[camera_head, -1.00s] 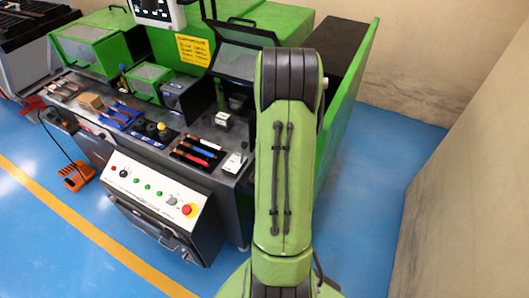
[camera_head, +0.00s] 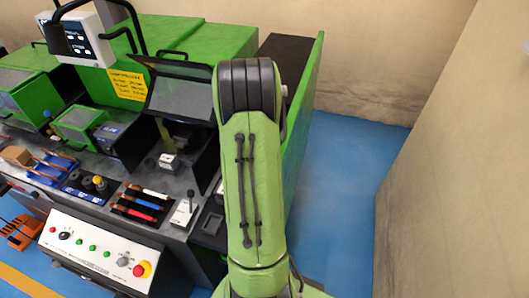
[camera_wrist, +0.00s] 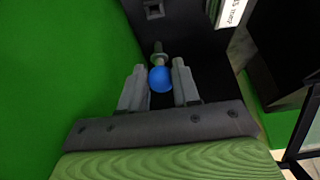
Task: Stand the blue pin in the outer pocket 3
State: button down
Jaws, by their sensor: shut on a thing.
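The blue pin (camera_wrist: 160,78) shows in the wrist view with its round blue end toward the camera and a grey metal part beyond it. My gripper (camera_wrist: 159,86) has its two grey fingers on either side of the pin and is shut on it. In the wrist view, a dark block with a square opening (camera_wrist: 153,9) lies ahead of the pin. I cannot tell whether this is outer pocket 3. In the head view my arm hides the gripper and the pin.
The green machine (camera_head: 215,40) carries a tilted dark guard (camera_head: 180,90). Its bench holds a black tray with coloured-handled tools (camera_head: 141,205), a small lever device (camera_head: 184,210) and a white-topped block (camera_head: 168,161). A control panel (camera_head: 95,248) fronts it. Blue floor is clear at right, before the wall.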

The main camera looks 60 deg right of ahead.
jog(key=shift+f, duration=0.1)
notch_tip(320, 180, down, 6)
jog(key=b, duration=0.6)
jog(key=shift+f+b, duration=1.65)
jog(key=shift+b, duration=0.7)
dwell(1.1)
jog(key=c, duration=0.7)
grip_release()
jog(key=shift+c, duration=0.2)
jog(key=p+v, duration=0.3)
jog(key=v, duration=1.3)
jog(key=shift+p, duration=0.35)
jog(key=shift+d, duration=0.1)
